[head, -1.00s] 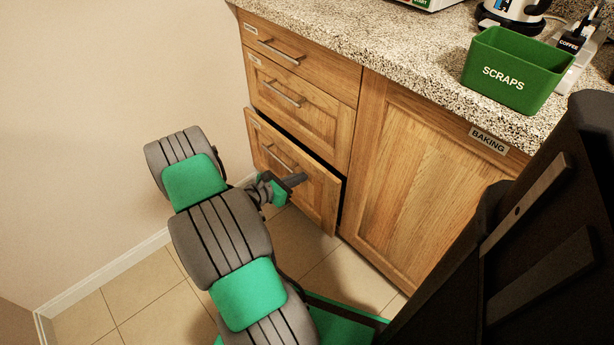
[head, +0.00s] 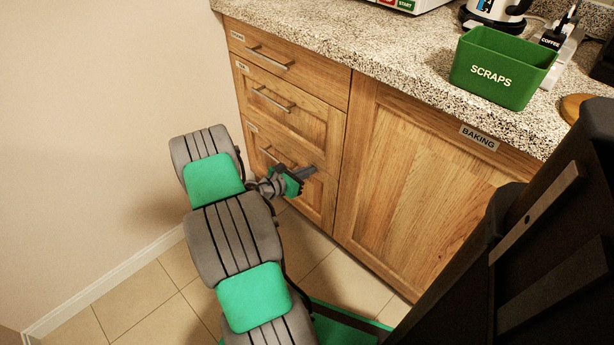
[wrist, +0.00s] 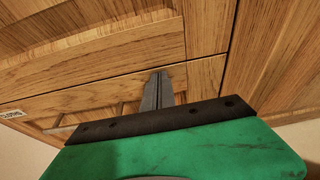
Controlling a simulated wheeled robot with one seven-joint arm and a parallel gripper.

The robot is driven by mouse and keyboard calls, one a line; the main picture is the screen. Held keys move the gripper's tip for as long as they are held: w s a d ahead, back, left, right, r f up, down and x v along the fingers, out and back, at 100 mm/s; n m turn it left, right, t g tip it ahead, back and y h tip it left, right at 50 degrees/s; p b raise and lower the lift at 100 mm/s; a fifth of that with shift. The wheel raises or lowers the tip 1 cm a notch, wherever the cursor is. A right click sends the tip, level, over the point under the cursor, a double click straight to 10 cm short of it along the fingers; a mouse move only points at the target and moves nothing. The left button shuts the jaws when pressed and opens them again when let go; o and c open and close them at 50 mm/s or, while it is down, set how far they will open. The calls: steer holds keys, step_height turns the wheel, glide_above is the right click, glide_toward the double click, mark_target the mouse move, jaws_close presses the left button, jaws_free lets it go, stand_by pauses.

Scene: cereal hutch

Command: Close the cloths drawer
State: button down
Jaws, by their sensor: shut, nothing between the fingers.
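The cloths drawer (head: 316,205) is the lowest of three wooden drawers at the left end of the cabinet. Its front looks flush with the drawers above, with only a thin seam showing. In the wrist view the drawer front (wrist: 205,76) carries a partly cropped label (wrist: 11,114) and a bar handle (wrist: 85,122). My gripper (head: 309,171) is shut and empty, with its fingers at the upper right part of this front. In the wrist view the closed fingertips (wrist: 158,78) are at or very near the wood; contact is hard to tell. My arm hides part of the front.
Two shut drawers (head: 285,108) with bar handles sit above. A cabinet door (head: 405,170) labelled BAKING stands to the right. A green SCRAPS bin (head: 500,70) stands on the speckled counter (head: 400,60). A wall (head: 90,130) is close on the left; tiled floor (head: 150,300) lies below.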

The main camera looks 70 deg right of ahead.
steer(key=shift+w+d+r, duration=0.15)
steer(key=shift+d+r, duration=0.1)
steer(key=shift+r, duration=0.05)
steer(key=a+f+p+v, duration=0.15)
steer(key=p+v, duration=0.35)
steer(key=v, duration=0.9)
steer(key=w+a+r+m+t+y+p, duration=0.3)
steer(key=w+a+r+m+p, duration=0.35)
steer(key=r, duration=0.55)
steer(key=w+a+r+m+t+y+p, duration=0.2)
steer(key=w+a+r+m+y+p, duration=0.3)
steer(key=a+r+p, duration=0.55)
steer(key=s+a+r+t+y+p, duration=0.1)
steer(key=a+r+p, duration=0.2)
steer(key=a+r, duration=0.5)
steer(key=s+a+r+m+t+y+p, duration=0.1)
steer(key=a+r+y+p, duration=0.1)
steer(key=a+r, duration=0.5)
steer(key=s+a+r+m+t+y+p, duration=0.1)
steer(key=a+r+p, duration=0.3)
steer(key=a+r, duration=0.4)
steer(key=shift+s+a+r+t+y, duration=0.45)
steer(key=shift+r+y, duration=0.15)
steer(key=shift+r, duration=0.25)
